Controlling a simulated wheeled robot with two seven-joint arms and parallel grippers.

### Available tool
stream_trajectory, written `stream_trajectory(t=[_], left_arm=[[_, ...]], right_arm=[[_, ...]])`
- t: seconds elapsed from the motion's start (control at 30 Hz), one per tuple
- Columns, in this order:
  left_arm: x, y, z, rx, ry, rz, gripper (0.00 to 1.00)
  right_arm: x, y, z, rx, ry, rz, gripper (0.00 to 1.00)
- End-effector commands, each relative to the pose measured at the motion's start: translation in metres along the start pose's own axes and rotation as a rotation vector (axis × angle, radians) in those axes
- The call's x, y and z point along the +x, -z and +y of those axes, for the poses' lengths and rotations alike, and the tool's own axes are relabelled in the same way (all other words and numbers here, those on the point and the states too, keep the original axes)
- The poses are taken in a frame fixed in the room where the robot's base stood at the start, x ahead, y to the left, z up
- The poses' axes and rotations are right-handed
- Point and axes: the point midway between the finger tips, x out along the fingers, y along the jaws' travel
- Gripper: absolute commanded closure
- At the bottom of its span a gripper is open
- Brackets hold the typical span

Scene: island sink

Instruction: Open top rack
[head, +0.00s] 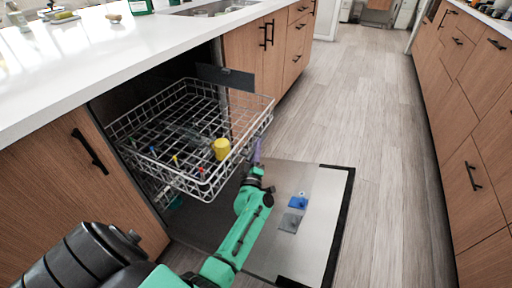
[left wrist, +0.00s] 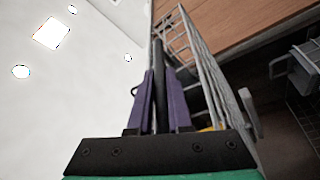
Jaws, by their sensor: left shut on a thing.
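The top rack (head: 262,117) is a white wire basket sticking well out of the dishwasher opening under the white counter. A yellow cup (head: 221,148) stands in it near the front edge. My left gripper (head: 256,152), with purple fingers, is at the rack's front edge. In the left wrist view, the fingers (left wrist: 158,78) are shut on a dark bar at the rack's edge, with the rack's wires (left wrist: 203,65) just to the right. My right gripper is not in either view.
The dishwasher door (head: 318,240) lies open and low beneath the rack, with a blue part (head: 298,202) on its inner face. Wooden cabinets (head: 252,52) stand beside the opening. The wooden floor (head: 370,110) beyond the door is clear.

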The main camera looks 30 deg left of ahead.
Motion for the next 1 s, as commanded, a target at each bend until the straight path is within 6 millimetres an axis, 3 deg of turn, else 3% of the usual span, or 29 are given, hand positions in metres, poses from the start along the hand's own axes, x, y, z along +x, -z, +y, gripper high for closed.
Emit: stream_trajectory(t=[0.17, 0.2, 0.23, 0.67, 1.0], left_arm=[[-0.001, 0.000, -0.002, -0.001, 0.003, -0.001, 1.00], [-0.001, 0.000, -0.002, -0.001, 0.003, -0.001, 0.79], [-0.001, 0.000, -0.002, -0.001, 0.003, -0.001, 0.70], [-0.009, 0.000, -0.001, -0.001, 0.003, 0.000, 0.70], [-0.074, 0.000, -0.001, 0.001, 0.005, -0.002, 0.70]], right_arm=[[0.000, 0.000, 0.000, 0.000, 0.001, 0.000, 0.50], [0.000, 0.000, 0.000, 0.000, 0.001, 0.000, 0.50], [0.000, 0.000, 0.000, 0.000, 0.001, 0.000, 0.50], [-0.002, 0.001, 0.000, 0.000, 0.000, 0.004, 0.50], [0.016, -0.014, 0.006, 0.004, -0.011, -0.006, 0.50]])
